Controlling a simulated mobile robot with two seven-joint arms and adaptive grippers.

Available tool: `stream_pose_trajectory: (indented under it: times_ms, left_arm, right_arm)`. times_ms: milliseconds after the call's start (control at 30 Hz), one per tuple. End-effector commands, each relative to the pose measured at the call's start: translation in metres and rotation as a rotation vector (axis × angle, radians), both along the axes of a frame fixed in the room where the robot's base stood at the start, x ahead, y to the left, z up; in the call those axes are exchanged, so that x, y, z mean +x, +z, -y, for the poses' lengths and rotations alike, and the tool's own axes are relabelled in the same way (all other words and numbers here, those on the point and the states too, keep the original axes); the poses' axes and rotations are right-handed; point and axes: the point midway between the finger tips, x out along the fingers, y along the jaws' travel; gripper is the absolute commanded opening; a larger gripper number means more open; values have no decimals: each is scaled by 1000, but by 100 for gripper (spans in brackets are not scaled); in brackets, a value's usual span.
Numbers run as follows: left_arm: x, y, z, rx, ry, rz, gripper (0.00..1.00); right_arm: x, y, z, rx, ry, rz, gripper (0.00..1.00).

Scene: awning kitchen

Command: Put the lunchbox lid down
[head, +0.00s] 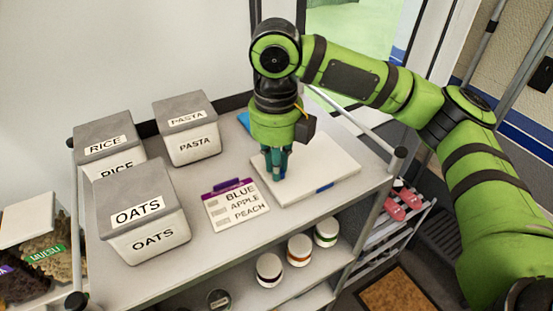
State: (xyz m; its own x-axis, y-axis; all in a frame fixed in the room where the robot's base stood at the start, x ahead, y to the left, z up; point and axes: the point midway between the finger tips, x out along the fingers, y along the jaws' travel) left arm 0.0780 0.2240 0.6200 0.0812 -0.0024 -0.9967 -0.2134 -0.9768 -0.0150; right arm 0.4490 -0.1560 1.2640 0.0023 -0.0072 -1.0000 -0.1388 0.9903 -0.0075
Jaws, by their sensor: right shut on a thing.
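The lunchbox lid (325,165) looks like a flat white slab with blue clips at its edges, at the right end of the shelf's top. My right gripper (275,170) points straight down over the left part of the lid, its teal fingers close together and shut on it. The grasped spot is hidden by the fingers. The lid looks level and very close to the shelf top; I cannot tell whether it touches it. My left gripper is out of view.
The grey shelf top (185,270) also bears boxes marked RICE (110,145), PASTA (190,135) and OATS (145,215). A card (235,205) reading BLUE APPLE PEACH lies left of the lid. Jars (299,248) stand on the shelf below. Bare room lies in front of the card.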

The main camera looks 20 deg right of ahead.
Motion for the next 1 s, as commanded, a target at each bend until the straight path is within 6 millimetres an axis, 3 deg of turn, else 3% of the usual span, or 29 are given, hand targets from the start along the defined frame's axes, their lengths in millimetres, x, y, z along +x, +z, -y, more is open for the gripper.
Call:
stream_pose_trajectory:
  times_ms: [33, 67, 533, 767, 1000]
  left_arm:
    - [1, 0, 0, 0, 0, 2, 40]
    - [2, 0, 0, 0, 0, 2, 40]
    - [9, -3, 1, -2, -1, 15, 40]
    - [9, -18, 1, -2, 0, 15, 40]
    - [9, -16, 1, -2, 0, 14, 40]
  right_arm:
    - [0, 0, 0, 0, 0, 0, 28]
    - [0, 0, 0, 0, 0, 0, 40]
    - [1, 9, 0, 1, -2, 4, 40]
    - [1, 55, -1, 1, -1, 9, 40]
    - [0, 99, 0, 0, -3, 5, 40]
